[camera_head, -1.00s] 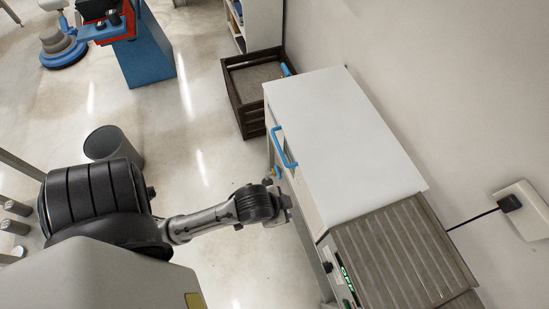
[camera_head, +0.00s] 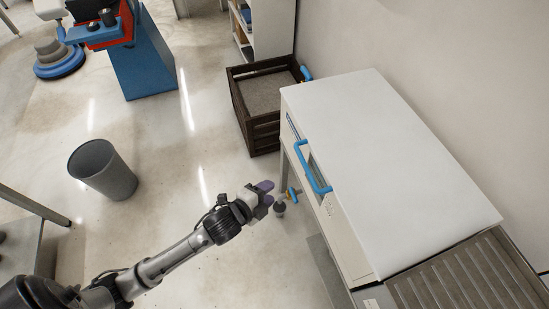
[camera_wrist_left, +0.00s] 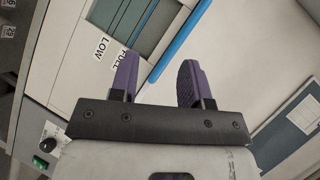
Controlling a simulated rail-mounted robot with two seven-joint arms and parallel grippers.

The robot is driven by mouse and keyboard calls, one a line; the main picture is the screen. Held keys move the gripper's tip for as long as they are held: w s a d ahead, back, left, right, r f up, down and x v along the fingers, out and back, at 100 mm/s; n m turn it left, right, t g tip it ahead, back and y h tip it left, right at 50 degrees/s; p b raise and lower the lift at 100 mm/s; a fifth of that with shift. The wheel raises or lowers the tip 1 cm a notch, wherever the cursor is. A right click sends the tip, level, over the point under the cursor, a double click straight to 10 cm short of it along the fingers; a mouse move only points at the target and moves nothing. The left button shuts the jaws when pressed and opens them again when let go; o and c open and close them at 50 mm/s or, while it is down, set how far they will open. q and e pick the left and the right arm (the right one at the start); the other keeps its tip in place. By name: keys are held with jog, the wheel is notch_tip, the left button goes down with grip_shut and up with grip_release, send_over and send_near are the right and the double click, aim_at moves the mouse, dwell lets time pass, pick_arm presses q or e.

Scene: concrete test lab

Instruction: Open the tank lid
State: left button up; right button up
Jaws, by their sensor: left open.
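The tank (camera_head: 335,225) is a pale box against the wall with a flat white lid (camera_head: 390,150), lying closed. A blue bar handle (camera_head: 312,168) is on its front edge; it also shows in the left wrist view (camera_wrist_left: 181,40) as a blue bar running diagonally behind the fingers. My left gripper (camera_head: 269,193) is open and empty, with purple fingers apart in the left wrist view (camera_wrist_left: 157,78). It is in front of the tank, left of the handle and apart from it in the head view. My right gripper is not in view.
A slatted drainboard (camera_head: 465,280) adjoins the tank at the lower right. A dark wooden crate (camera_head: 262,132) stands behind the tank's far end. A grey bin (camera_head: 104,170) stands on the floor at left. The floor between bin and tank is mostly clear.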

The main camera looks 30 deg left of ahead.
aim_at(307, 167)
pick_arm(q)
jog(key=w+d+m+b, duration=0.1)
jog(key=w+d, duration=0.1)
jog(key=w, duration=0.2)
jog(key=w+d+m+t+h+b, duration=0.1)
jog(key=w+m, duration=0.1)
jog(key=w, duration=0.3)
jog(key=w+d+m+b, duration=0.1)
jog(key=w+d+m, duration=0.1)
jog(key=w, duration=0.2)
jog(key=shift+w+d+t+h, duration=0.3)
jog(key=shift+h, duration=0.1)
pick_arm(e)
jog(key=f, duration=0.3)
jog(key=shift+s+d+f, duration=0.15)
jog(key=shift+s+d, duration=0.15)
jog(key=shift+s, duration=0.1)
pick_arm(q)
jog(key=shift+c, duration=0.4)
grip_shut()
